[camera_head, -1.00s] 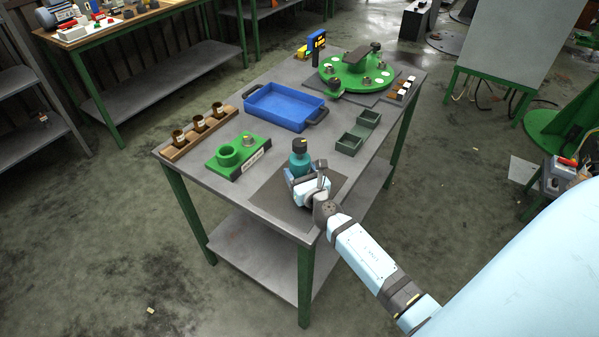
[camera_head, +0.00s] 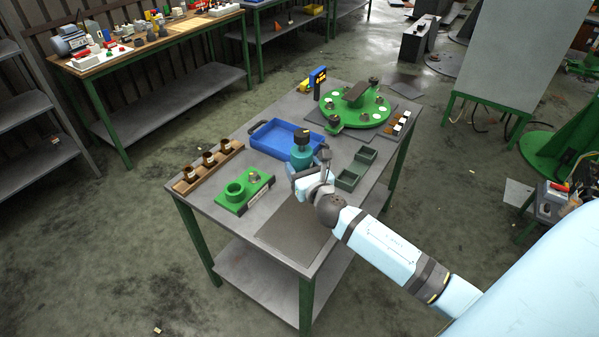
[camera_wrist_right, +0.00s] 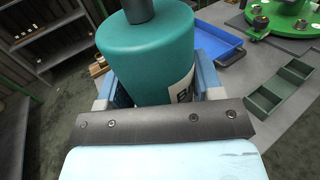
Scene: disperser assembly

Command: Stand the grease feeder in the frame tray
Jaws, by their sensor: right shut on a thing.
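The grease feeder (camera_head: 302,157) is a teal bottle with a black cap. My right gripper (camera_head: 303,172) is shut around its body and holds it roughly upright, seemingly raised above the table. In the right wrist view the feeder (camera_wrist_right: 150,50) fills the middle, between blue fingers, with part of a label showing. The blue tray (camera_head: 262,143), with dark handles, lies just behind the feeder in the head view; the feeder and gripper hide its right front part. The tray also shows behind the feeder in the right wrist view (camera_wrist_right: 230,58). My left gripper is not in view.
A green block with a ring (camera_head: 236,190) stands at the left. A wooden rack (camera_head: 212,168) holds brown jars. A dark green bin (camera_head: 349,180) is right of the gripper. A green turntable (camera_head: 380,117) stands at the back. The dark mat (camera_head: 290,235) in front is bare.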

